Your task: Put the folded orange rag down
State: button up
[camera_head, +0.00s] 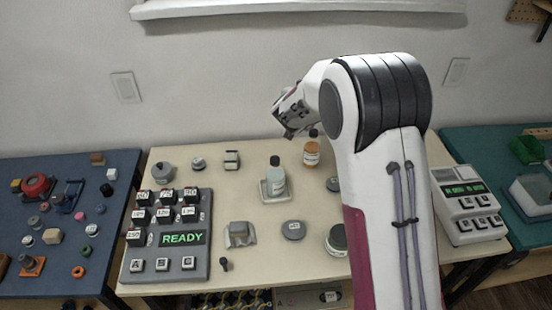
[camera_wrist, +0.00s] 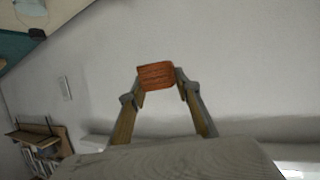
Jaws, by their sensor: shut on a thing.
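The folded orange rag (camera_wrist: 156,76) shows in the wrist view as a small reddish-orange block between my fingertips. My gripper (camera_wrist: 160,84) is shut on it, with one finger on each side. In the head view my gripper (camera_head: 290,120) is raised above the back of the pale middle table (camera_head: 265,232), in front of the wall. The rag cannot be made out in the head view. In the wrist view it has only the pale wall behind it and touches no surface.
A label printer-like device (camera_head: 468,205) stands right. A cluttered blue table (camera_head: 65,280) is left. Bare patches lie between items.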

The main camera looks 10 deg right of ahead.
jog(key=shift+w+a+f+m+h, duration=0.15)
jog(key=shift+w+f+m+h, duration=0.15)
jog(key=shift+w, duration=0.45)
jog(key=w+a+f+m+g+h, duration=0.1)
jog(key=a+f+m+h, duration=0.1)
jog(key=a+f, duration=0.2)
jog(key=w+a+f+m+g+h, duration=0.2)
jog(key=a+f, duration=0.2)
jog(key=f, duration=0.7)
jog(key=shift+a+m+h, duration=0.25)
jog(key=shift+m+h, duration=0.05)
jog(key=shift+f, duration=3.1)
jog(key=shift+f, duration=0.1)
jog(key=shift+f, duration=1.75)
jog(key=shift+f, duration=0.6)
